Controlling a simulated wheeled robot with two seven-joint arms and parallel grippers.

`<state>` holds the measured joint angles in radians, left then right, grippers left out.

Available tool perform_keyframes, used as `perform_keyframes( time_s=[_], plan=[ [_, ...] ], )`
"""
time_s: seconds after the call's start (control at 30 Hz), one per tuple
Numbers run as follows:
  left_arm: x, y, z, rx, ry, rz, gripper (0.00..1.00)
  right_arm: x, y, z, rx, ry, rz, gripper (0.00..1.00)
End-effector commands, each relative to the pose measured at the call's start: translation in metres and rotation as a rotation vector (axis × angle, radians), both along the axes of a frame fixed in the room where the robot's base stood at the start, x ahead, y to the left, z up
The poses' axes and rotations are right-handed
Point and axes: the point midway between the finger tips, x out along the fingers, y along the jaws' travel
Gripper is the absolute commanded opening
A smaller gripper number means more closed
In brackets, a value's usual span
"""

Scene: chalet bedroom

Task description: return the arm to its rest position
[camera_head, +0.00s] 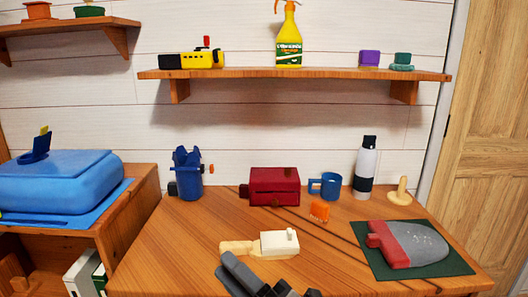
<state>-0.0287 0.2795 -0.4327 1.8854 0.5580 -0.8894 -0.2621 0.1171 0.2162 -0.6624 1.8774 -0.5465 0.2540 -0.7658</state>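My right gripper (232,268) comes in at the bottom middle of the head view, dark grey, its lower part cut off by the picture's edge. It is over the front of the wooden desk (180,262), just in front of a cream-and-tan block-shaped object (279,242). Whether its fingers are apart or together is not clear. Nothing is clearly seen held in it. My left gripper is not in view.
On the desk stand a blue holder (187,175), red box (274,187), orange item (320,210), blue mug (327,186), bottle (365,167), wooden peg (401,192) and red-grey object (408,243) on a green mat (455,264). The front left desk is clear.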

Motion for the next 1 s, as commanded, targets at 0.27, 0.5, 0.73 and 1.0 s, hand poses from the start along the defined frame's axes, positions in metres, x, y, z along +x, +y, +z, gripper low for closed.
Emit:
perform_keyframes(
  time_s=[0.27,0.5,0.73,1.0],
  plan=[
    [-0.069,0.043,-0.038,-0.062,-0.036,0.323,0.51,-0.027,-0.123,-0.17,0.629,1.107,-0.286,0.35],
    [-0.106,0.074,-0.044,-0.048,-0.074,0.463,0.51,-0.099,-0.175,-0.253,0.994,1.58,-0.486,0.35],
    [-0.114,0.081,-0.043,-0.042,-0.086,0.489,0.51,-0.117,-0.184,-0.267,1.074,1.67,-0.535,0.35],
    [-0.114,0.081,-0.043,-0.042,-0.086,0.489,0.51,-0.117,-0.184,-0.267,1.074,1.67,-0.535,0.35]
  ],
)
